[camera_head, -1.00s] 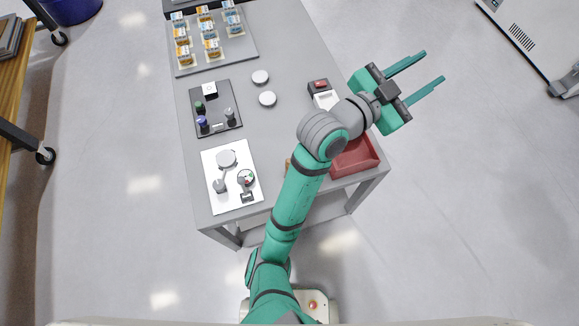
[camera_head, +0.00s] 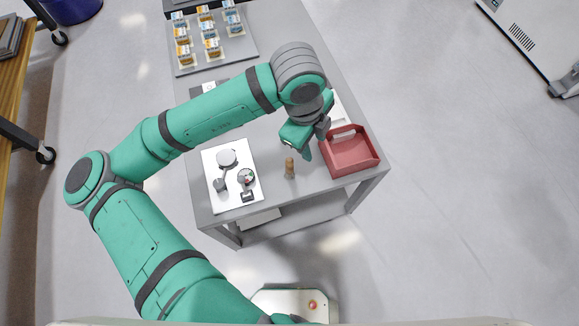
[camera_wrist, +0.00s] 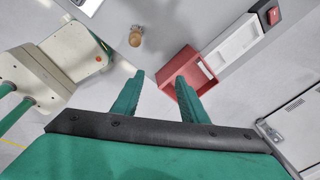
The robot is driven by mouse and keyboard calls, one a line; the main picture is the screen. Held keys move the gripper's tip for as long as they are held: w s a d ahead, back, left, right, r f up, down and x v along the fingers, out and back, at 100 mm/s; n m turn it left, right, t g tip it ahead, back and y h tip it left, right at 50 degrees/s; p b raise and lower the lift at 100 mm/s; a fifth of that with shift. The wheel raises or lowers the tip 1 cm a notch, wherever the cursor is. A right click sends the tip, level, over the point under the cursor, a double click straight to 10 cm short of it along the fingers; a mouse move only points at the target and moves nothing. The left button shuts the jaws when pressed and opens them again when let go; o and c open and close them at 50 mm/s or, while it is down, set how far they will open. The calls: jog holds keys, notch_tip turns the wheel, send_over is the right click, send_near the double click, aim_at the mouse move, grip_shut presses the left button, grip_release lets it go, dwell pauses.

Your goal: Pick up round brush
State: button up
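The round brush (camera_head: 290,168) is small, with a brown wooden handle, and stands upright on the grey table between the white board and the red bin. It also shows in the wrist view (camera_wrist: 136,38), seen from above, beyond the left finger's tip. My gripper (camera_head: 304,150) hangs over the table, just above and right of the brush in the head view. In the wrist view my gripper (camera_wrist: 160,78) is open, with nothing between its fingers. The brush is apart from both fingers.
The red bin (camera_head: 352,168) is close on the right, with a white tray (camera_wrist: 236,44) beside it. The white board (camera_head: 213,197) with small parts lies left of the brush. A rack of small boxes (camera_head: 243,54) is at the back. My arm hides much of the table's middle.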

aim_at(290, 160)
jog(key=a, duration=0.1)
jog(key=a+y, duration=0.1)
jog(key=a, duration=0.1)
jog(key=s+a+y, duration=0.1)
jog(key=a, duration=0.1)
jog(key=shift+s+a+f+g, duration=0.1)
jog(key=shift+a+f+g, duration=0.15)
jog(key=shift+g, duration=0.15)
notch_tip(290, 160, down, 4)
jog(key=shift+a+f, duration=0.1)
jog(key=shift+f, duration=3.2)
grip_shut()
